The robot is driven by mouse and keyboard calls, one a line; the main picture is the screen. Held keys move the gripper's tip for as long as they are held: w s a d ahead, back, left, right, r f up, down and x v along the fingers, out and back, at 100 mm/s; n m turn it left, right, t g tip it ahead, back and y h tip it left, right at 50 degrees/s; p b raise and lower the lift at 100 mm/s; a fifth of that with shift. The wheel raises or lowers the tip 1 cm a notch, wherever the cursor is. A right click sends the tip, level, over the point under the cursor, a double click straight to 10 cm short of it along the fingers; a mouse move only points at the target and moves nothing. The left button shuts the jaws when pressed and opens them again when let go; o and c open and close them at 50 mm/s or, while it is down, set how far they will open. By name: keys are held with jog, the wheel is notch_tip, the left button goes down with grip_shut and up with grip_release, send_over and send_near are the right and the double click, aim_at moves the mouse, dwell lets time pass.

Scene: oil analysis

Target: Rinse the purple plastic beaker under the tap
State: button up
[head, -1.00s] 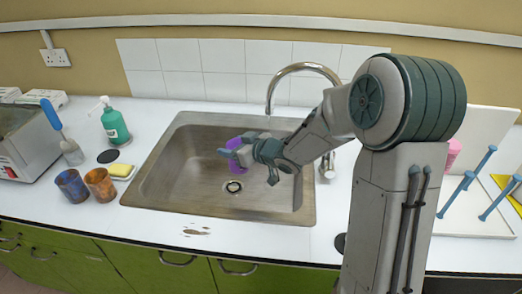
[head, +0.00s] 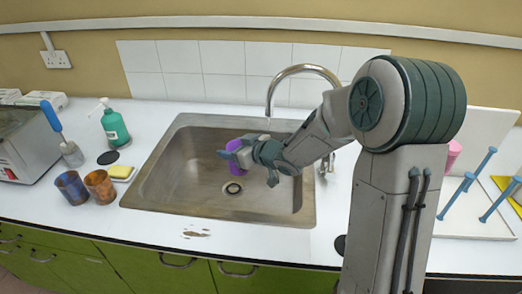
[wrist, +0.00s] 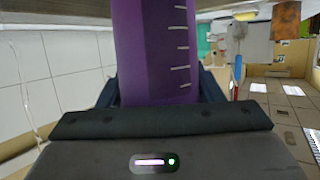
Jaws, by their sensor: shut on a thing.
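The purple plastic beaker (head: 234,146) is held over the steel sink basin (head: 170,182), near the back middle, left of the tap's downturned end. My gripper (head: 234,155) is shut on it, with a finger showing in front of the beaker. In the wrist view the beaker (wrist: 155,50) fills the space between the fingers, its pale graduation marks facing the camera. The curved tap (head: 300,69) stands behind the sink, its spout above my wrist. I cannot make out any running water. The beaker's mouth is not clearly visible.
Two stained beakers (head: 72,187) (head: 99,186), a yellow sponge (head: 121,171) and a green soap bottle (head: 115,126) stand left of the sink. A white drying rack (head: 470,211) with blue pegs and a pink beaker (head: 453,153) is at right. The sink floor is clear except the drain.

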jog(key=s+a+r+p, duration=0.1)
jog(key=s+a+r, duration=0.1)
jog(key=a+r, duration=0.2)
jog(key=shift+s+a+p, duration=0.2)
jog(key=shift+s+p, duration=0.1)
jog(key=shift+p, duration=0.05)
dwell(0.4)
dwell(0.8)
